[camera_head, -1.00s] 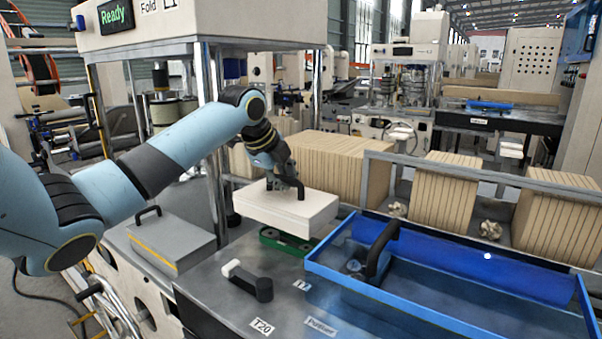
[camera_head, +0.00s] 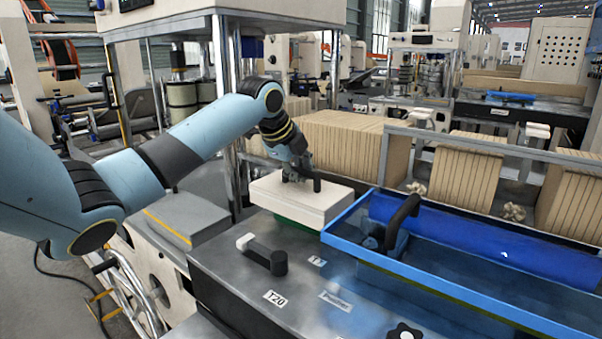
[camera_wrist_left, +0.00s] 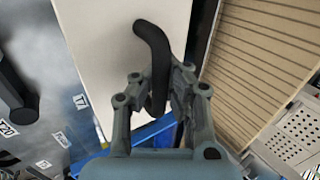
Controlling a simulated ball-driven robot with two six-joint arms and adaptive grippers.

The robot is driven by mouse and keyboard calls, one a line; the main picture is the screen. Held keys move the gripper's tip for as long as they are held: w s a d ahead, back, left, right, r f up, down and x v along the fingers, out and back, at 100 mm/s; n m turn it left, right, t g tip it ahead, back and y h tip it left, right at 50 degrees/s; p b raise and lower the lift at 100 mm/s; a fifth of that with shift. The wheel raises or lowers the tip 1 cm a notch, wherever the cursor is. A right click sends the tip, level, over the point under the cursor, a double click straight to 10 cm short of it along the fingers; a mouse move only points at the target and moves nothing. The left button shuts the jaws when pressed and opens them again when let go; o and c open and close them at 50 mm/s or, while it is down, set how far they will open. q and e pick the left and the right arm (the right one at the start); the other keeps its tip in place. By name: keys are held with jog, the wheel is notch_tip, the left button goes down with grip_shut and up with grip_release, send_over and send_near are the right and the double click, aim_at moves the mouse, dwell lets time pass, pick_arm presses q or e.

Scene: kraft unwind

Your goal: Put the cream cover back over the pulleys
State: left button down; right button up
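The cream cover (camera_head: 303,203) is a flat box-shaped lid with a black handle on top. In the head view it sits low over a green base (camera_head: 297,219), of which only a thin strip shows at the front. The pulleys are hidden under the cover. My left gripper (camera_head: 301,177) is at the top of the cover with its fingers closed around the handle. In the left wrist view the black handle (camera_wrist_left: 153,42) runs between the fingers of my left gripper (camera_wrist_left: 155,88), with the cream top (camera_wrist_left: 95,38) beneath. My right gripper is not in view.
A blue tray (camera_head: 440,280) with a blue roll and black handle stands to the right of the cover. A black lever (camera_head: 262,254) with a white tip lies in front. A grey box (camera_head: 185,220) stands left. Kraft stacks (camera_head: 345,140) are behind.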

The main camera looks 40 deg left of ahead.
aim_at(298, 187)
pick_arm(q)
jog(key=shift+f+b, duration=1.35)
jog(key=shift+f, duration=0.85)
jog(key=shift+f, duration=0.35)
jog(key=c, duration=1.4)
grip_release()
jog(key=v, duration=1.2)
